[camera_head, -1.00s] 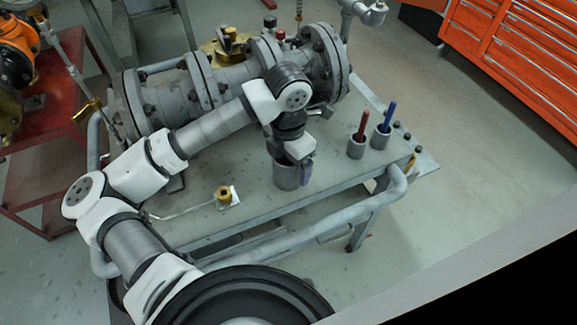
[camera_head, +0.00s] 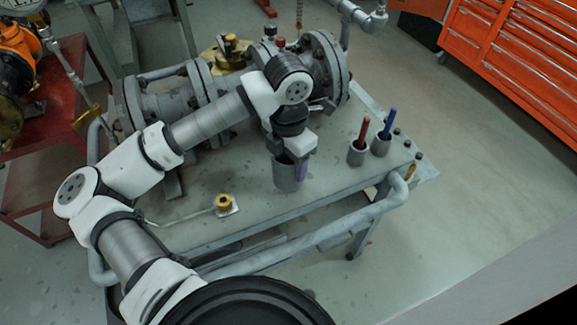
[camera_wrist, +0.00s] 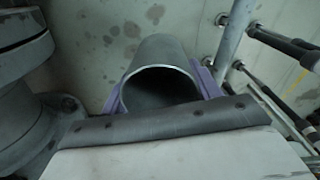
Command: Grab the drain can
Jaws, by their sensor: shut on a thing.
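The drain can (camera_head: 285,176) is a plain grey open-topped cylinder, upright at the middle of the grey bench in the head view. My gripper (camera_head: 291,160) comes down on it from above and is shut on it, with a purple finger showing at its right side. In the wrist view the can (camera_wrist: 158,47) shows its open mouth, dark and seemingly empty. Purple fingers of my gripper (camera_wrist: 160,88) show on both sides of it. I cannot tell whether the can's base touches the bench.
Two small grey cups with a red marker (camera_head: 362,130) and a blue marker (camera_head: 388,125) stand right of the can. The flanged valve body (camera_head: 190,100) lies behind. A brass fitting (camera_head: 223,202) sits at the front left. A pipe rail (camera_head: 350,225) runs along the bench front.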

